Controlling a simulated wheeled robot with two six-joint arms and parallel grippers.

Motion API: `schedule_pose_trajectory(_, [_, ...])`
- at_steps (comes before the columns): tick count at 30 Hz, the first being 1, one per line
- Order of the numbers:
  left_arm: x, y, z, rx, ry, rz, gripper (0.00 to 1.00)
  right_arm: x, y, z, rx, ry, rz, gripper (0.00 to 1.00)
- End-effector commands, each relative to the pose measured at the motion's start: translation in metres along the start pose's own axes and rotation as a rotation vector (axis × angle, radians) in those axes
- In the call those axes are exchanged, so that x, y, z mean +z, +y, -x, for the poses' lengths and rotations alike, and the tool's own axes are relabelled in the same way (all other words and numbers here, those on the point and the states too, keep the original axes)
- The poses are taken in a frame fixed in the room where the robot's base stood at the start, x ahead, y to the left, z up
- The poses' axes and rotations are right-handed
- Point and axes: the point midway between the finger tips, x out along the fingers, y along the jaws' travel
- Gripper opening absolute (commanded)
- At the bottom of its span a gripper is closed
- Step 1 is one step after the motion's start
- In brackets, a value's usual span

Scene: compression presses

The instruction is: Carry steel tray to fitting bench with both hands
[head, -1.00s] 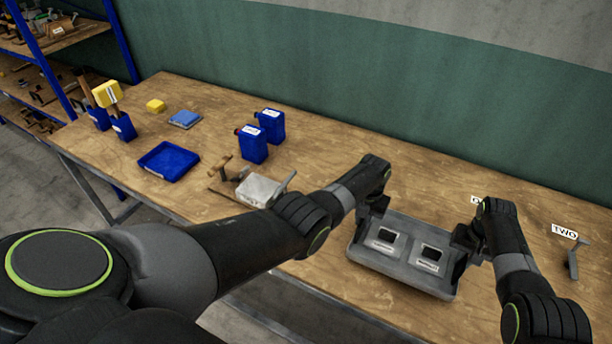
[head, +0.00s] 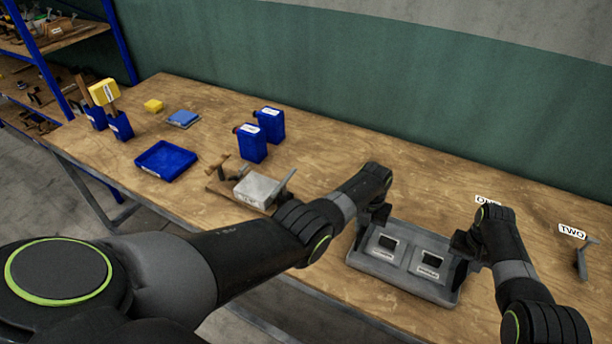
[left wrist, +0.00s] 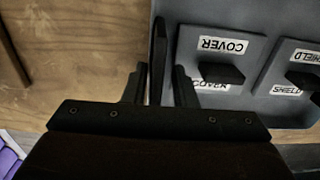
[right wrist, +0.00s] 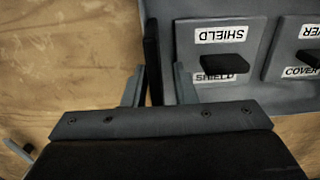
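The grey steel tray (head: 405,288) is at the right part of the wooden bench, in front of me. A cover piece (head: 383,247) and a shield piece (head: 430,264) lie side by side in it, both labelled. My left gripper (head: 373,222) is at the tray's left end and my right gripper (head: 468,245) at its right end. In the left wrist view the fingers (left wrist: 159,85) straddle the dark upright end of the tray. In the right wrist view the fingers (right wrist: 158,85) do the same. Whether the tray is clear of the wood I cannot tell.
A sign reading TWO (head: 572,231) is at right. A shelf rack (head: 60,60) stands at far left.

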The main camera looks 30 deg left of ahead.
Motion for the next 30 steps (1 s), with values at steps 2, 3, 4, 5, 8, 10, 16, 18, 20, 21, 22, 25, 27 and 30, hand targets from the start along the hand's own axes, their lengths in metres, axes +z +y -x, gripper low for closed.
schedule_pose_trajectory(2, [0.000, -0.001, 0.001, -0.002, 0.001, -0.001, 0.33, 0.000, -0.001, 0.001, -0.002, -0.001, 0.001, 0.33])
schedule_pose_trajectory(3, [0.000, 0.000, 0.001, -0.001, 0.001, -0.001, 0.35, 0.000, -0.001, 0.001, -0.001, -0.001, 0.001, 0.35])
schedule_pose_trajectory(4, [0.000, 0.000, 0.001, 0.000, 0.001, 0.000, 0.35, 0.000, 0.000, 0.001, 0.000, -0.001, 0.000, 0.35])
schedule_pose_trajectory(5, [0.000, 0.000, 0.001, 0.001, 0.001, 0.000, 0.35, 0.000, 0.000, 0.001, 0.001, -0.001, 0.000, 0.35])
schedule_pose_trajectory(8, [0.000, 0.001, 0.001, 0.002, 0.002, 0.001, 0.35, 0.000, 0.001, 0.001, 0.002, -0.002, -0.001, 0.35])
schedule_pose_trajectory(10, [0.000, 0.002, 0.001, 0.003, 0.002, 0.001, 0.35, 0.000, 0.002, 0.001, 0.003, -0.002, -0.001, 0.35])
schedule_pose_trajectory(16, [0.001, 0.003, 0.006, 0.004, 0.000, 0.001, 0.35, 0.000, 0.003, 0.000, 0.005, -0.003, -0.002, 0.35])
schedule_pose_trajectory(18, [0.001, 0.003, 0.011, 0.004, -0.001, 0.002, 0.35, 0.000, 0.003, 0.000, 0.005, -0.003, -0.002, 0.35])
schedule_pose_trajectory(20, [0.000, 0.003, 0.016, 0.003, -0.001, 0.002, 0.35, 0.000, 0.003, 0.000, 0.005, -0.003, -0.002, 0.35])
schedule_pose_trajectory(21, [0.000, 0.003, 0.021, 0.004, -0.001, 0.002, 0.35, 0.000, 0.003, 0.000, 0.006, -0.003, -0.002, 0.35])
schedule_pose_trajectory(22, [0.000, 0.003, 0.024, 0.003, -0.002, 0.002, 0.35, 0.000, 0.003, 0.000, 0.006, -0.003, -0.002, 0.35])
schedule_pose_trajectory(25, [0.001, 0.003, 0.038, 0.003, -0.002, 0.002, 0.35, 0.000, 0.004, 0.000, 0.006, -0.003, -0.002, 0.35])
schedule_pose_trajectory(27, [0.000, 0.002, 0.049, 0.003, -0.003, 0.002, 0.35, 0.000, 0.004, 0.000, 0.006, -0.003, -0.002, 0.35])
schedule_pose_trajectory(30, [0.001, 0.002, 0.067, 0.003, -0.004, 0.001, 0.35, 0.000, 0.004, 0.000, 0.006, -0.003, -0.002, 0.35])
